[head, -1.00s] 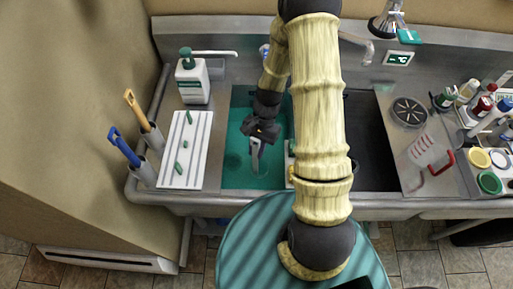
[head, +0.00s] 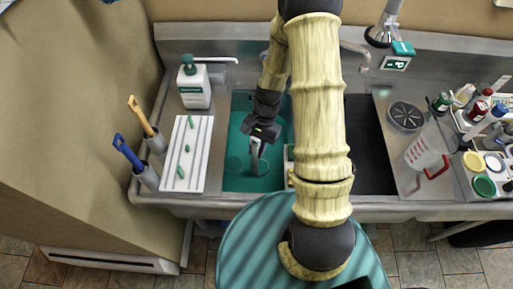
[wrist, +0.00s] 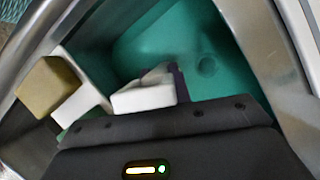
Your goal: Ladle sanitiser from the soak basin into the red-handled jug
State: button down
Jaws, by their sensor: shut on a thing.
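My gripper (head: 259,137) is shut on the ladle (head: 255,153) and holds it over the teal soak basin (head: 236,184). The ladle's grey handle points down into the basin; its bowl is hard to make out, so I cannot tell if it is filled. The wrist view shows the teal basin floor (wrist: 215,35) with a round dark spot, and a pale block-like piece (wrist: 145,97) at my gripper's front edge. The clear jug (head: 419,153) with a red handle stands upright on the right-hand drainboard, well apart from my gripper.
A dark second basin (head: 372,160) lies between the soak basin and the jug. A soap bottle (head: 194,88) and a white ribbed tray (head: 187,160) stand at left. Bottles (head: 482,108) crowd the far right. A tan block (wrist: 48,88) sits near the basin edge.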

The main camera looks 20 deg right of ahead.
notch_tip(320, 180, up, 24)
jog(key=p, duration=1.9)
jog(key=shift+f, duration=0.2)
dwell(1.2)
dwell(0.4)
jog(key=w+a+r+n+p, duration=0.1)
jog(key=w+a+r+n, duration=0.45)
jog(key=a+r, duration=0.8)
jog(key=a+r+n+p, duration=0.1)
jog(key=a+r, duration=1)
jog(key=a, duration=0.1)
jog(key=shift+a+r+g, duration=0.25)
jog(key=shift+r+g, duration=0.05)
jog(key=shift+r, duration=0.1)
